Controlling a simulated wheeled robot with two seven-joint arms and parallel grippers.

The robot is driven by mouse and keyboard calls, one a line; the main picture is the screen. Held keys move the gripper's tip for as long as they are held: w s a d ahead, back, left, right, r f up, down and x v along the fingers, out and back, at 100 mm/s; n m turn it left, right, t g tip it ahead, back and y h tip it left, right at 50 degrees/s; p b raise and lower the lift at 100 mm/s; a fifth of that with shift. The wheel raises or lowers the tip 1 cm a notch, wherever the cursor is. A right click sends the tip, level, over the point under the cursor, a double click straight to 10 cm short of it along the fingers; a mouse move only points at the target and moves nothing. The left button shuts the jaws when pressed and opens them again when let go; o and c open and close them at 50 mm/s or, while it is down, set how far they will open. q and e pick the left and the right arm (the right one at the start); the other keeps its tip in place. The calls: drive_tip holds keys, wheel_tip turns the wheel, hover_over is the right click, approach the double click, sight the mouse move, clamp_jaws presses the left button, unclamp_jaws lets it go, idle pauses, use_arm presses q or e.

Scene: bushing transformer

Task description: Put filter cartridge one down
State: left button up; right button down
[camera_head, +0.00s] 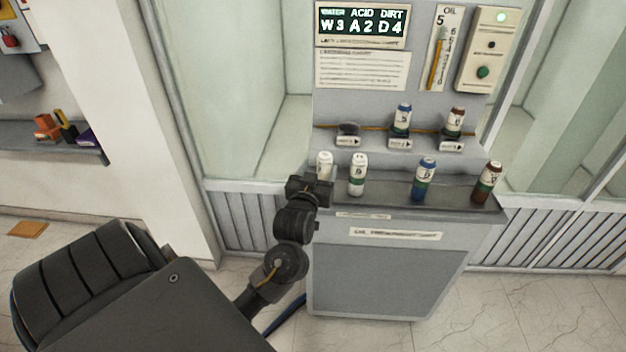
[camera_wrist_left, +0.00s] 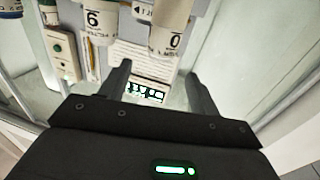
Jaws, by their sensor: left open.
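A white cartridge (camera_head: 325,163) stands upright at the left end of the grey cabinet's counter, its lower part hidden by my left gripper (camera_head: 319,179). In the left wrist view the gripper's two fingers (camera_wrist_left: 158,82) are apart, and a white cartridge marked 0 (camera_wrist_left: 168,38) shows between and beyond them. Its bottom appears to be on the counter. I cannot tell which label says one. My right gripper is not in view.
A blue cartridge (camera_head: 424,180) and a brown cartridge (camera_head: 487,184) stand further right on the counter. Above, another blue cartridge (camera_head: 402,121) and brown cartridge (camera_head: 454,122) sit in holders; the left holder (camera_head: 348,129) is empty. A lit display (camera_head: 362,24) hangs on the back panel.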

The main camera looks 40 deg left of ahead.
use_arm(q)
drive_tip(key=v, duration=0.5)
drive_tip(key=w+d+f+m+g+h, duration=0.1)
drive_tip(key=d+f+m+h, duration=0.3)
drive_tip(key=f, duration=0.8)
drive_tip(key=d+f+m+g+h, duration=0.1)
drive_tip(key=d+f, duration=0.4)
drive_tip(key=f, duration=0.6)
drive_tip(key=s+d+f+m+g+h, duration=0.1)
drive_tip(key=s+f+g, duration=0.15)
drive_tip(key=f, duration=0.65)
drive_tip(key=s+d+f+g+h, duration=0.15)
drive_tip(key=s+f, duration=0.25)
drive_tip(key=f, duration=0.4)
drive_tip(key=s+d+f+m+g, duration=0.1)
drive_tip(key=s+f+g, duration=0.4)
drive_tip(key=s+f, duration=1.35)
drive_tip(key=s+f+g, duration=0.2)
drive_tip(key=s, duration=0.7)
drive_tip(key=s+f+g, duration=0.2)
drive_tip(key=s+f, duration=0.1)
drive_tip(key=s, duration=0.6)
drive_tip(key=shift+m, duration=0.3)
